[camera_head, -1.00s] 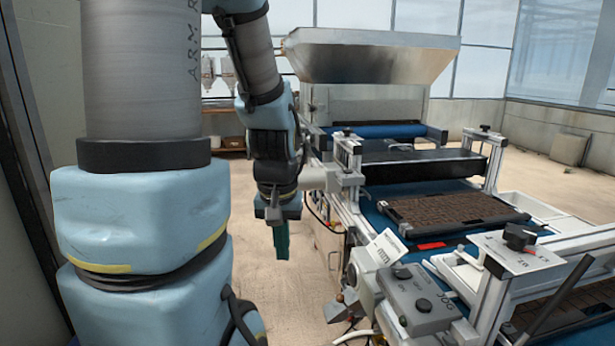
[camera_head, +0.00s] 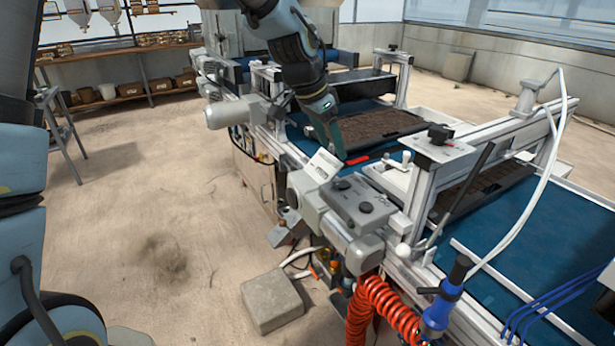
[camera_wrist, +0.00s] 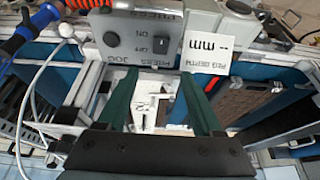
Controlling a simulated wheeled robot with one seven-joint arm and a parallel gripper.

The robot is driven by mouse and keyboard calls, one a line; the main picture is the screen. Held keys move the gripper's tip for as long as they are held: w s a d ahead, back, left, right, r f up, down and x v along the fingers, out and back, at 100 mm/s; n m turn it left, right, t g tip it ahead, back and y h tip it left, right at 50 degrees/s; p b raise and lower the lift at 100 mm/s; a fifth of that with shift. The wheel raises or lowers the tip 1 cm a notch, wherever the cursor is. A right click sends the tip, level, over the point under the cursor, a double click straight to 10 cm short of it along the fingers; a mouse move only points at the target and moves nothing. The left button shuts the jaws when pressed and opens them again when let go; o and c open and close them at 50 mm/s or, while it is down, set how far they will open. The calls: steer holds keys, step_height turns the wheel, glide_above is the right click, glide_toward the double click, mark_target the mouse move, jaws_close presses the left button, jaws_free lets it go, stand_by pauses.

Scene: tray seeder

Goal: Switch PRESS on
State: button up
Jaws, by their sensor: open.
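A grey control box (camera_head: 352,208) stands on the near side of the machine, with two dark round controls on its top. In the head view my gripper (camera_head: 337,140) hangs beyond the box, above the white label plate and the belt edge, apart from the box.
A white label plate marked mm (camera_wrist: 210,48) stands beside the box. A raised frame with a black knob (camera_head: 440,134) is to its right. A soil-filled tray (camera_head: 378,128) lies on the blue belt. An orange coiled hose (camera_head: 375,305) hangs in front. Floor at left is open.

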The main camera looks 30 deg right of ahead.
mark_target(346, 182)
steer(key=p+x, duration=0.3)
steer(key=x, duration=0.7)
steer(key=shift+d+f, duration=0.2)
steer(key=shift+f, duration=0.1)
jaws_close()
